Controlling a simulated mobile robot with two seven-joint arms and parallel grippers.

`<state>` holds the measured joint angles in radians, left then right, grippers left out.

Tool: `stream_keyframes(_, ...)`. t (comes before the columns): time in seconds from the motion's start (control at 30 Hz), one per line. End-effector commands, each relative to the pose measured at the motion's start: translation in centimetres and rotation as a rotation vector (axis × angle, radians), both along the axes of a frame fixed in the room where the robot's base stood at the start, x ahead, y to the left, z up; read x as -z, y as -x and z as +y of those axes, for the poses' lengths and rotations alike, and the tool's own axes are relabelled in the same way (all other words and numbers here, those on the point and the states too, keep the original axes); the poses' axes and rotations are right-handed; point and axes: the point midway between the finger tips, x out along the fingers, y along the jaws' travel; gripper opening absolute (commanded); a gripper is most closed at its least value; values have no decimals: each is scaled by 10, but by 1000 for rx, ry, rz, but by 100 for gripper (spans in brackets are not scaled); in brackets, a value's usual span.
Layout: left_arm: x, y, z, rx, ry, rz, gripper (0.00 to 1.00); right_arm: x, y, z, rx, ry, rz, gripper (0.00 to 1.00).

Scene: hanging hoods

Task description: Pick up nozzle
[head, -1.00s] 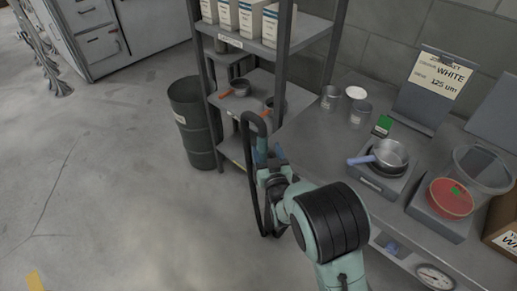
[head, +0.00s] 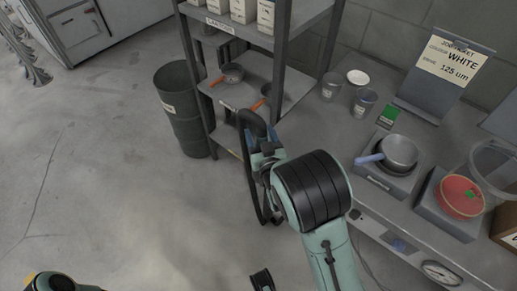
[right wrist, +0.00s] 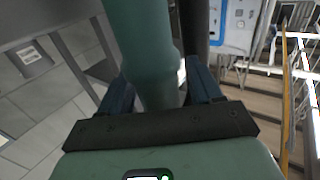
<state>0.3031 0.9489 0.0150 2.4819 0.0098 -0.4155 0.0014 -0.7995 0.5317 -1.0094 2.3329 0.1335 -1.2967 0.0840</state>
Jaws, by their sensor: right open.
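I cannot make out a clear nozzle in either view. My right gripper (head: 264,137), with blue fingers, is in front of the metal shelf in the head view, beside a black hose-like loop (head: 250,180) that hangs down. I cannot tell whether they touch. In the right wrist view my right gripper (right wrist: 160,92) is open, its two blue fingers apart. A teal tube (right wrist: 145,40) shows between and beyond them; I cannot tell whether it is part of my own arm. My left gripper does not show clearly; only a teal and black part is at the bottom left.
The metal shelf (head: 245,82) holds pans and white boxes. A dark green bin (head: 183,115) stands left of it. The floor at left is clear.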

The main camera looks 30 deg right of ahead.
Motion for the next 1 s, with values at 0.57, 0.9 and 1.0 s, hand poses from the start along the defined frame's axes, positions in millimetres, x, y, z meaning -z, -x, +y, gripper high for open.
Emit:
stream_keyframes(0.57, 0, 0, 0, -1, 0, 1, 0, 0, 0, 0, 0, -1, -1, 2)
stream_keyframes(0.9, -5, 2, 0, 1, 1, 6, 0, -15, 0, 0, 1, -3, -4, 2)
stream_keyframes(1.0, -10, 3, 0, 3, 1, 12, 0, -30, 0, 0, 0, -5, -6, 2)
